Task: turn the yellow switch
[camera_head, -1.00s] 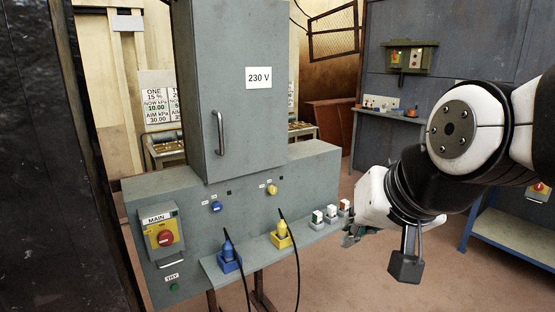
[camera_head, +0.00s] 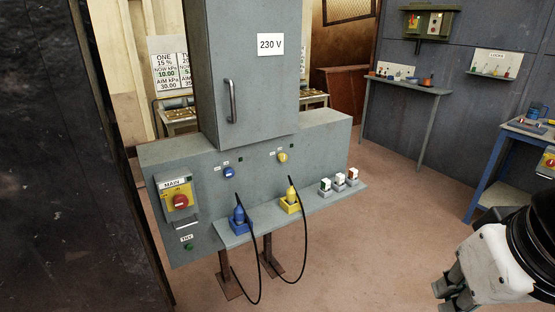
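The yellow switch (camera_head: 282,157) is a small round knob on the front of the grey electrical cabinet (camera_head: 320,140), with small labels to its left. A blue knob (camera_head: 229,172) is further left on the same panel. A red MAIN switch (camera_head: 180,200) on a yellow plate is at the panel's left end. My gripper (camera_head: 452,298) is at the lower right, well away from the cabinet and touching nothing that I can see. Its fingers are small and partly cut off by the frame edge, so their opening cannot be made out.
A shelf below the panel holds a blue plug (camera_head: 239,218), a yellow plug (camera_head: 292,200) with black cables hanging down, and small white-topped blocks (camera_head: 338,181). A blue workbench (camera_head: 492,170) stands at the right. The floor (camera_head: 390,235) between cabinet and bench is clear.

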